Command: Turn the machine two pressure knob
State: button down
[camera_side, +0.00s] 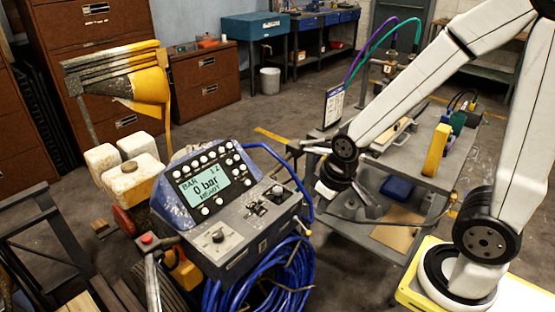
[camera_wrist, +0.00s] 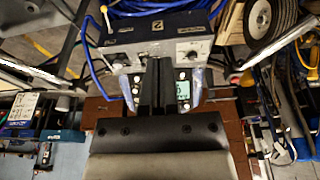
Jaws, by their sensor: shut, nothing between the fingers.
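In the side view my gripper (camera_side: 325,189) is right of the box, apart from the knob.
A grey workbench (camera_side: 430,175) with a yellow block (camera_side: 435,150) stands under and behind my arm. Coiled blue hose (camera_side: 262,280) hangs at the box's front.

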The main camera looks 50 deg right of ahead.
jog(key=c, duration=0.8)
grip_release()
jog(key=shift+w, duration=0.1)
jog(key=o, duration=0.4)
jog(key=shift+w, duration=0.25)
jog(key=shift+o, duration=0.9)
jog(key=w+a+m, duration=0.1)
jog(key=w+m, duration=0.1)
jog(key=w, duration=0.6)
jog(key=shift+f+g, duration=0.3)
jog(key=shift+f, duration=0.05)
jog(key=w+a+f+m, duration=0.2)
jog(key=w+f, duration=0.2)
jog(key=w, duration=0.2)
jog(key=w+a+f+m+g, duration=0.1)
jog(key=w+a+f+m, duration=0.1)
jog(key=w+f, duration=0.2)
jog(key=w+a+f+m, duration=0.2)
jog(key=w+f, duration=0.2)
jog(key=w, duration=0.5)
jog(key=shift+a+f+g, duration=0.3)
jog(key=shift+a+f, duration=0.05)
jog(key=shift+a, duration=0.05)
jog(key=shift+w+a+f+m, duration=0.2)
jog(key=shift+w+f+m, duration=0.1)
jog(key=shift+f, duration=0.1)
